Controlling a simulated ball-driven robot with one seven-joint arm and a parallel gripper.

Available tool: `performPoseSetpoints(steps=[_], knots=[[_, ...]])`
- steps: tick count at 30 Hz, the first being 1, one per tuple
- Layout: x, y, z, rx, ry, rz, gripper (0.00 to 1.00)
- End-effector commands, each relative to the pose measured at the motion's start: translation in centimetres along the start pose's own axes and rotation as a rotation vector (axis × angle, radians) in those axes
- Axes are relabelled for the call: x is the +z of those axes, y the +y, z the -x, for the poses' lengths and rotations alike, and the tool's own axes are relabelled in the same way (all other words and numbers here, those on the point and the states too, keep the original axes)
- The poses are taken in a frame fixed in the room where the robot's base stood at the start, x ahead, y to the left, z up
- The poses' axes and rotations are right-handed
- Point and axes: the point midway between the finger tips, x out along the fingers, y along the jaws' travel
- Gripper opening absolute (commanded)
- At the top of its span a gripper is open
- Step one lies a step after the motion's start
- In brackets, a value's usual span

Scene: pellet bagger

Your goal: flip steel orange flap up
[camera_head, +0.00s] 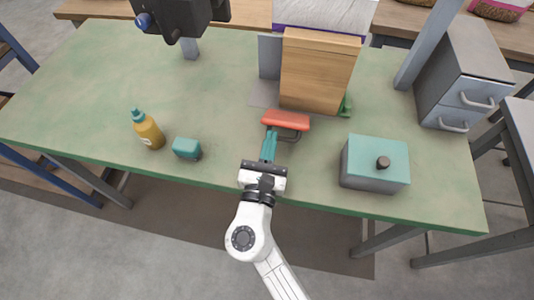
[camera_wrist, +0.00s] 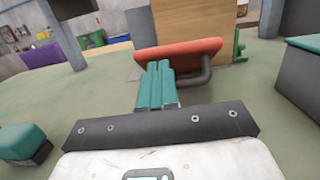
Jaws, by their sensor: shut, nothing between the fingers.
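The orange flap (camera_head: 286,120) is a flat plate at the front of the wooden block on the green table. In the wrist view the orange flap (camera_wrist: 178,52) lies just beyond my fingertips, with a dark bent handle (camera_wrist: 205,72) at its right. My gripper (camera_head: 269,135) has teal fingers, shut and empty, pointing away from me at the flap's left part. In the wrist view the gripper (camera_wrist: 155,68) reaches the flap's front lower edge. I cannot tell whether the tips touch it.
A wooden block (camera_head: 318,75) stands behind the flap, with a grey plate (camera_head: 270,57) at its left. A teal-topped box (camera_head: 375,163) stands right. A yellow bottle (camera_head: 149,131) and a small teal block (camera_head: 187,148) stand left. Grey drawers (camera_head: 458,80) are far right.

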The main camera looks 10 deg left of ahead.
Motion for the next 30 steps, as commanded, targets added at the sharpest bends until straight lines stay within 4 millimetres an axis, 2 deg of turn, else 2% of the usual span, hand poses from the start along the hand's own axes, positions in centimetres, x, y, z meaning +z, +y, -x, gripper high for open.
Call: performPoseSetpoints(steps=[16,30], knots=[[0.2,0.0,-0.5,0.001,0.007,-0.001,0.00],[2.7,0.1,-1.8,0.001,0.143,-0.001,0.00]])
